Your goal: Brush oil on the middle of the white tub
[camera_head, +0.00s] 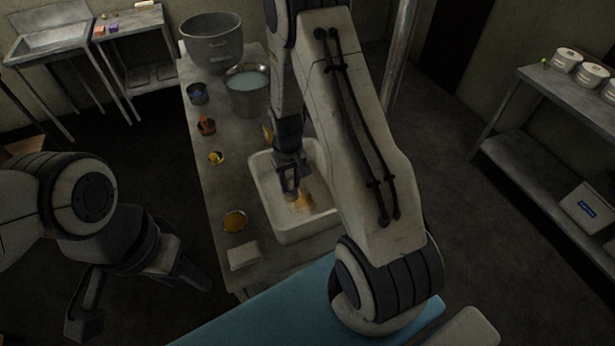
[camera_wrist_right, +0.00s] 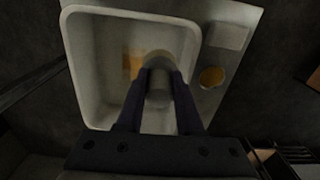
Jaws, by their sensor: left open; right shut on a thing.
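The white tub (camera_head: 270,205) is a rectangular, open basin on the long table. It fills much of the right wrist view (camera_wrist_right: 83,75). My right gripper (camera_head: 291,190) reaches down into the tub and is shut on a grey, rounded handle (camera_wrist_right: 158,90), likely the brush. Its bristle end is hidden or unclear. An orange-yellow oily patch (camera_head: 302,202) lies on the tub floor beside the gripper. A small bowl of orange oil (camera_head: 235,221) stands left of the tub. My left gripper (camera_head: 138,290) is open and empty, off the table at lower left.
A white block or cloth (camera_head: 243,256) lies near the table's front edge. Small bowls (camera_head: 206,126), a bucket of liquid (camera_head: 247,90) and a large grey pot (camera_head: 212,40) stand farther back. A shelf (camera_head: 540,85) with white containers is at right.

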